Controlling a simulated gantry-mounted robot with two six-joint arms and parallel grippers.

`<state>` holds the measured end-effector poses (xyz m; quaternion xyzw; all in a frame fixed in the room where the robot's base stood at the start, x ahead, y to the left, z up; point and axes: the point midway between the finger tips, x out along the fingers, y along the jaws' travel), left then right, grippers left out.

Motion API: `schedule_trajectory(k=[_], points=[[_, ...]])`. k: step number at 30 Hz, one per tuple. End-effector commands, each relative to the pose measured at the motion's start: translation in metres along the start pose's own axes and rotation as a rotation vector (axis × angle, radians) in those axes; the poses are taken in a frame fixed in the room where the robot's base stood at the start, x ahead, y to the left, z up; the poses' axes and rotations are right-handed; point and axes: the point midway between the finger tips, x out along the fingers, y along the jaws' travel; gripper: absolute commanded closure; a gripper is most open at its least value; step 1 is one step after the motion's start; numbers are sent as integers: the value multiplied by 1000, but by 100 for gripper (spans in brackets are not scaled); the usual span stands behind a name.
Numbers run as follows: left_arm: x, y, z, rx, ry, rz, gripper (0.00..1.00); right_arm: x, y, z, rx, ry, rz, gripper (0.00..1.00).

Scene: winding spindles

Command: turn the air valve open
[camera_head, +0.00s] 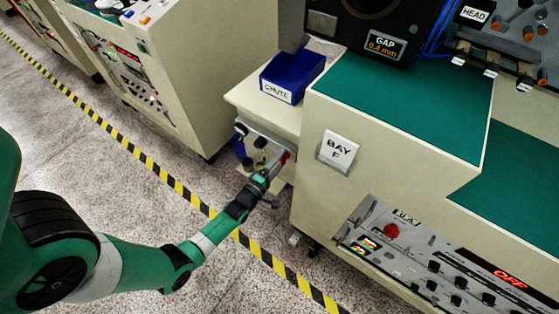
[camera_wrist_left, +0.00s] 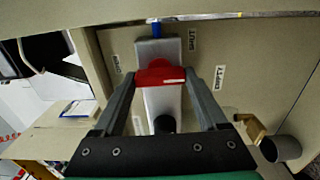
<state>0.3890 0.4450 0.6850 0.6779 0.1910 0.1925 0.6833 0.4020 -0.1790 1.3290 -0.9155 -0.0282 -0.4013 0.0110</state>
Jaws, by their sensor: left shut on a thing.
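The air valve's red handle (camera_wrist_left: 160,76) sits on a grey valve body (camera_wrist_left: 160,50) with a blue line running into its top, in the left wrist view. My left gripper (camera_wrist_left: 160,88) has a finger on each side of the red handle and is shut on it. The handle lies crosswise over the grey body. Small labels (camera_wrist_left: 192,40) flank the valve; their text is hard to read. In the head view my left gripper (camera_head: 275,169) reaches the small panel, and the red handle (camera_head: 285,158) shows just past its fingertips. My right gripper is out of view.
A blue chute bin (camera_head: 291,80) stands on the cabinet ledge above the panel. The BAY F cabinet side (camera_head: 310,190) is close to the right of my gripper. A control panel with a red button (camera_head: 391,231) is at lower right. Striped tape (camera_head: 170,178) crosses open floor.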

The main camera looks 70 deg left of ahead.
Motion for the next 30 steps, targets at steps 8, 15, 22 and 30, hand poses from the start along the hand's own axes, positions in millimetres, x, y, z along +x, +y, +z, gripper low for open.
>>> schedule_trajectory(k=[8,15,22,30], points=[[0,1,0,-10,0,3,81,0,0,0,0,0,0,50],[0,1,0,-10,0,3,9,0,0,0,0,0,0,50],[0,0,0,-8,0,1,0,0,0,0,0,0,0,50],[-26,2,0,-8,0,-3,0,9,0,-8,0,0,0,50]])
